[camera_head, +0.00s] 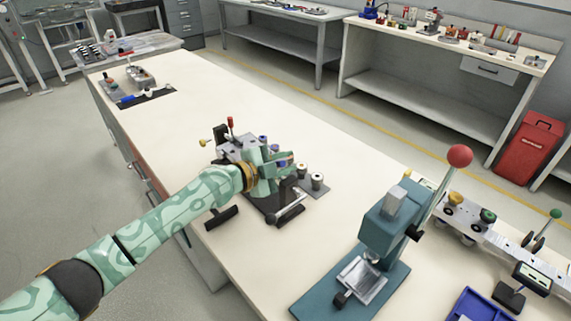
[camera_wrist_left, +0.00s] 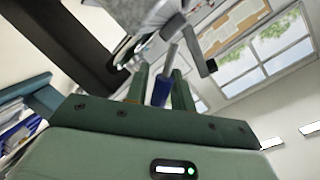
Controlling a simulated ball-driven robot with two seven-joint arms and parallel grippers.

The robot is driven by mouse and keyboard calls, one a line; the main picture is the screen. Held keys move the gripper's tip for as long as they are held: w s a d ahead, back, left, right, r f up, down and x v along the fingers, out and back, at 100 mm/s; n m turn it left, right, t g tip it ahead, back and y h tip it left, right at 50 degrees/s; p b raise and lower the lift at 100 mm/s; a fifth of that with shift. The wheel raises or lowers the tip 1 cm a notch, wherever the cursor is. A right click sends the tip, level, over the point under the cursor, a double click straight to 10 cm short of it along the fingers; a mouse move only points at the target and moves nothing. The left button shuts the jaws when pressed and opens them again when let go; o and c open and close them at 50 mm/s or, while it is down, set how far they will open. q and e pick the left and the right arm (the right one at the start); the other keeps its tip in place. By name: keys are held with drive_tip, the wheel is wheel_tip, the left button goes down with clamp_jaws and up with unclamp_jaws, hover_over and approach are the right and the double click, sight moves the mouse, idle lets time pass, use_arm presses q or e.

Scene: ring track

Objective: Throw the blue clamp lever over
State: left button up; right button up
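The blue clamp lever (camera_wrist_left: 161,90) shows in the left wrist view, its blue grip between the two green fingers of my left gripper (camera_wrist_left: 160,85). A grey rod runs up from the grip to the metal fixture. The fingers are close on both sides of the grip; I cannot tell whether they press on it. In the head view my left gripper (camera_head: 284,164) is at the clamp fixture (camera_head: 239,148) on the cream bench, and it hides much of the lever. My right gripper is not in view.
A red-tipped lever (camera_head: 231,124) stands up on the fixture. Small cylinders (camera_head: 317,180) stand on a dark plate just right of it. A teal press (camera_head: 383,232) with a red-ball lever stands nearer on the bench. A blue tray (camera_head: 482,305) lies at the front right. The bench's far middle is clear.

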use_arm(q)
drive_tip(key=shift+w, duration=0.1)
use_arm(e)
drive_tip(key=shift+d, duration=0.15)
